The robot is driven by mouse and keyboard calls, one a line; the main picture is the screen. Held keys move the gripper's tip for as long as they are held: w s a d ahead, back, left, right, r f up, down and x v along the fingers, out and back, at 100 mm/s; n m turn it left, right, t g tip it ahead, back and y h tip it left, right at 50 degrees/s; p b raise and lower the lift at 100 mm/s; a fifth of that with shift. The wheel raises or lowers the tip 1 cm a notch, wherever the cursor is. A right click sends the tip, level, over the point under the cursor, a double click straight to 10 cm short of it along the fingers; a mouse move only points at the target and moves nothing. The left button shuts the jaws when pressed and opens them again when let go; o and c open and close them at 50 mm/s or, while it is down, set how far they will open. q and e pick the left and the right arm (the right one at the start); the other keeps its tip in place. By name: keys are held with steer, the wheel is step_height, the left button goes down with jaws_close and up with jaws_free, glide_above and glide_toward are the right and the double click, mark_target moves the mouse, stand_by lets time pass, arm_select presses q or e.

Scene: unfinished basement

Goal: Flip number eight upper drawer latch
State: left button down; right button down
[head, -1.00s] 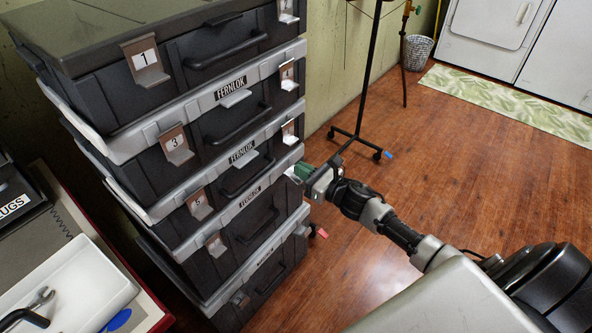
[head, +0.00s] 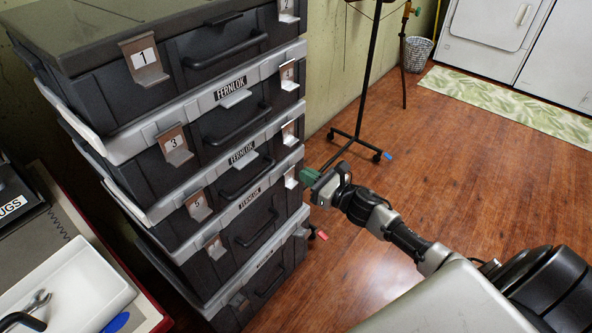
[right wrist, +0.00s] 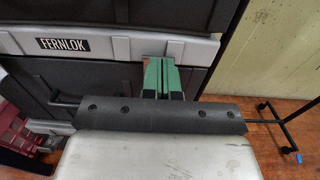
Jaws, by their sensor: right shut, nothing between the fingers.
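A stack of black drawers with grey frames (head: 225,200) stands at the left of the head view. On its right side a column of latches runs down; the fourth one (head: 290,178), by position number eight, shows as a small pale plate whose number I cannot read. My right gripper (head: 308,176) has green fingertips, is shut and empty, and is just right of that latch. In the right wrist view its shut green fingers (right wrist: 162,78) point at the grey frame; whether they touch the latch I cannot tell. My left gripper is not in view.
Latches one (head: 144,62), three (head: 175,146) and five (head: 198,206) hang on the stack's left side. A black wheeled stand (head: 358,135) is beyond my gripper. A white tray (head: 80,285) lies at lower left. The wood floor (head: 440,190) is open on the right.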

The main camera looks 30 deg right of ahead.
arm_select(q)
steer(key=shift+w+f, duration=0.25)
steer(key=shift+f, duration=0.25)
arm_select(e)
steer(key=v, duration=0.3)
steer(key=shift+s+d, duration=0.1)
steer(key=shift+s, duration=0.1)
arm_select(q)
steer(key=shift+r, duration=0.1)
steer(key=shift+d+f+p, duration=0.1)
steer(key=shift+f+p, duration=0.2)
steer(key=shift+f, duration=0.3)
arm_select(e)
steer(key=v, duration=1)
steer(key=shift+s, duration=0.4)
